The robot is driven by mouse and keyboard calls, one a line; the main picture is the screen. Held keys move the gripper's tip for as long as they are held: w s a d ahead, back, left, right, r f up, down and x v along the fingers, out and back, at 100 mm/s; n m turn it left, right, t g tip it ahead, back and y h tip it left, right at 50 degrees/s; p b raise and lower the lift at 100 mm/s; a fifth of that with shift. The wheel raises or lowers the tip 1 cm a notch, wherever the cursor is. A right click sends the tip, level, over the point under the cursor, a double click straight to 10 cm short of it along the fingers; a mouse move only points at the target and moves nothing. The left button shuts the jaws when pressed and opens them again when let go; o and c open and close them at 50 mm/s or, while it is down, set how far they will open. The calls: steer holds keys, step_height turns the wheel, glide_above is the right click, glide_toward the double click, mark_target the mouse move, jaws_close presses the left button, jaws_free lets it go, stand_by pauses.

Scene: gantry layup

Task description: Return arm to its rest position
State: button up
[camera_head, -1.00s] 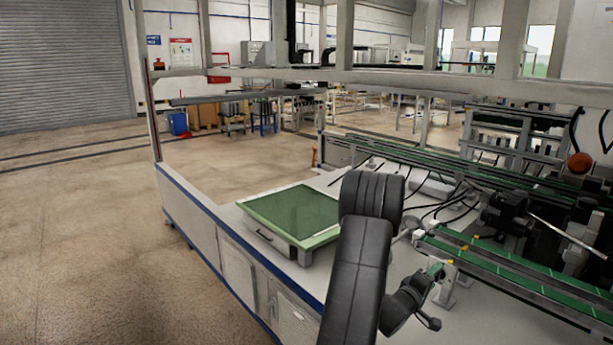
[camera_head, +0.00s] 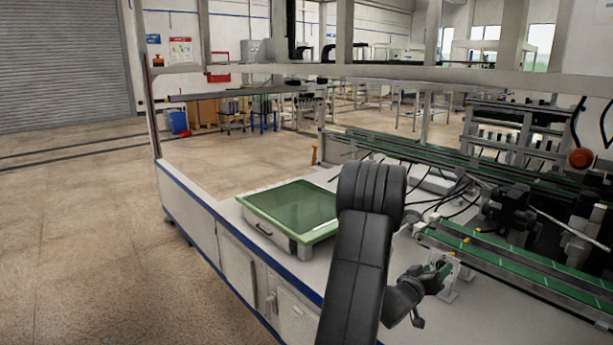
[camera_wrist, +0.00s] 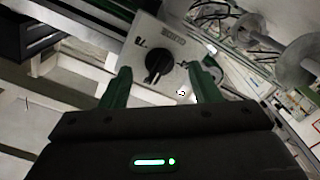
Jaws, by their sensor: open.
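My arm reaches up from the bottom of the head view and bends over the white bench. My gripper (camera_wrist: 160,90) shows in the wrist view with its two green fingers spread apart and nothing between them. Behind the fingers is a light panel with a black rotary knob (camera_wrist: 158,66); whether a finger touches it I cannot tell, but a gap seems to show. In the head view the gripper (camera_head: 443,270) is small, beside the front end of the green conveyor rail.
A green-topped tray box (camera_head: 252,222) sits on the bench left of my arm. Green conveyor rails (camera_head: 520,270) run along the right. A grey gantry beam (camera_head: 400,76) crosses above the bench. Floor at the left is clear.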

steer(key=m, duration=0.5)
steer(key=shift+b, duration=0.3)
steer(key=shift+s+d+m, duration=0.1)
steer(key=shift+m, duration=1.8)
steer(key=shift+r, duration=0.1)
